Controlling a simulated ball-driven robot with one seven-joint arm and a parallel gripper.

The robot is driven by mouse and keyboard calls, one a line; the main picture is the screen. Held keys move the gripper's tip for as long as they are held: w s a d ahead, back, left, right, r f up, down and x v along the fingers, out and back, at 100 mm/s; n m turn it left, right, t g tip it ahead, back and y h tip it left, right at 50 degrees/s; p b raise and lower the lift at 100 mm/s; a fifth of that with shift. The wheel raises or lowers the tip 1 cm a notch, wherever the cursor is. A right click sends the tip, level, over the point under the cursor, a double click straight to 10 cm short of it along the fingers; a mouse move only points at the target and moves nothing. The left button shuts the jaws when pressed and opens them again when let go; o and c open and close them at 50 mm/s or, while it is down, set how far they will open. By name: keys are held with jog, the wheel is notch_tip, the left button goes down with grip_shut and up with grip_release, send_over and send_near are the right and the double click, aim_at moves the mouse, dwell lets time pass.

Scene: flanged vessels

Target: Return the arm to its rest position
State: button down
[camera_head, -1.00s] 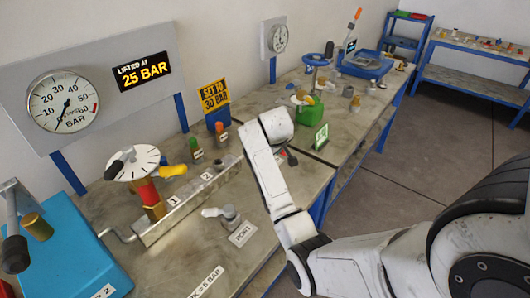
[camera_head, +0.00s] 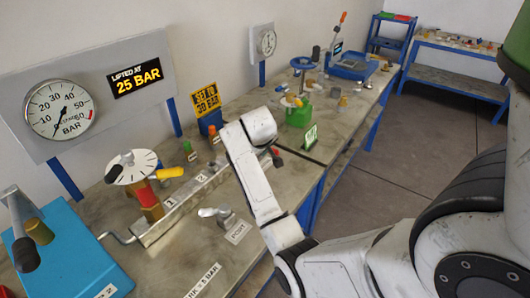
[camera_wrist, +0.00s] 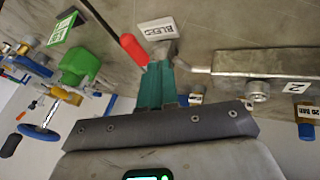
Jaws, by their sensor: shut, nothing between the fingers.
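My white arm (camera_head: 250,175) reaches over the bench in the head view, its wrist end above the bench near the valve block (camera_head: 180,205). My gripper (camera_wrist: 157,68) shows in the wrist view as teal fingers close together, with nothing between them. The head view hides the fingers behind my arm. Beyond the fingertips is the red lever (camera_wrist: 132,47) of a bleed valve, with a BLEED label (camera_wrist: 163,28). I cannot tell whether the fingers touch its fitting. The red lever also shows beside my wrist in the head view (camera_head: 276,151).
A gauge panel (camera_head: 60,108) reads "lifted at 25 bar". A yellow sign (camera_head: 206,99) stands behind the block. A dial tester (camera_head: 133,168), a blue box (camera_head: 70,265) and a green container (camera_head: 299,116) surround the arm. The floor (camera_head: 400,165) at right is clear.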

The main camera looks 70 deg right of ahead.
jog(key=v, duration=0.7)
jog(key=shift+b, duration=0.3)
jog(key=shift+s, duration=0.15)
jog(key=w+a+f+n, duration=0.1)
jog(key=a+f, duration=0.1)
jog(key=a, duration=0.3)
jog(key=w+a+f+n+t+y, duration=0.1)
jog(key=a+f, duration=0.2)
jog(key=a, duration=0.3)
jog(key=w+a+f+t+y, duration=0.1)
jog(key=a+f, duration=0.1)
jog(key=a, duration=0.4)
jog(key=shift+w+f+n, duration=0.4)
jog(key=s+a+f+n+y, duration=0.1)
jog(key=a, duration=0.5)
jog(key=s+a+f+n+t+y, duration=0.1)
jog(key=s+a+f, duration=0.1)
jog(key=a, duration=0.4)
jog(key=s+a+f+y, duration=0.1)
jog(key=a+y, duration=0.1)
jog(key=a, duration=0.4)
jog(key=shift+s+f+n, duration=0.2)
jog(key=shift+s+n, duration=0.2)
jog(key=s+f+g+b, duration=0.1)
jog(key=s+f+g, duration=0.2)
jog(key=s+f, duration=0.4)
jog(key=s, duration=0.4)
jog(key=shift+s+f+m+g, duration=0.2)
jog(key=shift+f+m+g, duration=0.1)
jog(key=shift+g, duration=0.1)
